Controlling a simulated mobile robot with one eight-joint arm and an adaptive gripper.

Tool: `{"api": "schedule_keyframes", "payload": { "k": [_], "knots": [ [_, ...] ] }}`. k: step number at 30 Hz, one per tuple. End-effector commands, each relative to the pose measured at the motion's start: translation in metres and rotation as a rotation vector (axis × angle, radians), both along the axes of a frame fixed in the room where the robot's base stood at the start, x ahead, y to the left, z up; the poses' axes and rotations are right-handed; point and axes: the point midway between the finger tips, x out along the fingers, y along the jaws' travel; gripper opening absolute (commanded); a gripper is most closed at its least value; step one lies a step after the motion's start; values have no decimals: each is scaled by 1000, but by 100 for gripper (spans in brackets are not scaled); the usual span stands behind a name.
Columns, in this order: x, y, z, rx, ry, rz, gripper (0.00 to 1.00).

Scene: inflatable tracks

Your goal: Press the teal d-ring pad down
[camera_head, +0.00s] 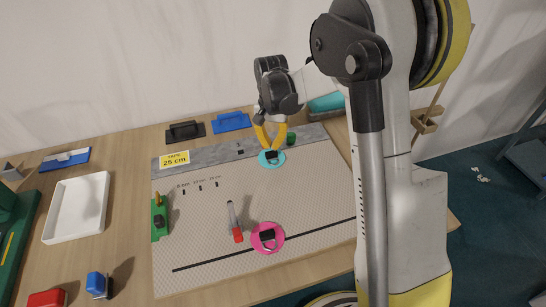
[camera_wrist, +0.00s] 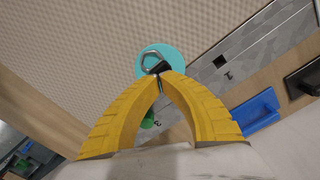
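The teal d-ring pad (camera_head: 278,160) lies at the far edge of the perforated mat, beside the grey strip. It is a round teal disc with a black centre and a metal ring, and it also shows in the wrist view (camera_wrist: 172,57). My gripper (camera_head: 270,147) points down over the pad. In the wrist view my gripper's yellow fingertips (camera_wrist: 160,77) meet at the pad's black centre. Whether they pinch the black part or only touch it cannot be made out.
A pink d-ring pad (camera_head: 267,238) and a red-tipped marker (camera_head: 235,222) lie on the mat (camera_head: 205,245). A green object (camera_head: 291,139) stands close right of my gripper. Blue (camera_head: 232,121) and black (camera_head: 185,131) handled tools lie behind. A white tray (camera_head: 62,212) is at left.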

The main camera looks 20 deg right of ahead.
Motion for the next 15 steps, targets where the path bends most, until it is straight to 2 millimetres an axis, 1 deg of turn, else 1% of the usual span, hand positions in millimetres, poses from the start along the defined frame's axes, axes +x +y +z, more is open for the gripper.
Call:
{"api": "schedule_keyframes", "payload": {
  "k": [15],
  "knots": [
    [0,0,-11,0,0,0,0]
  ]
}}
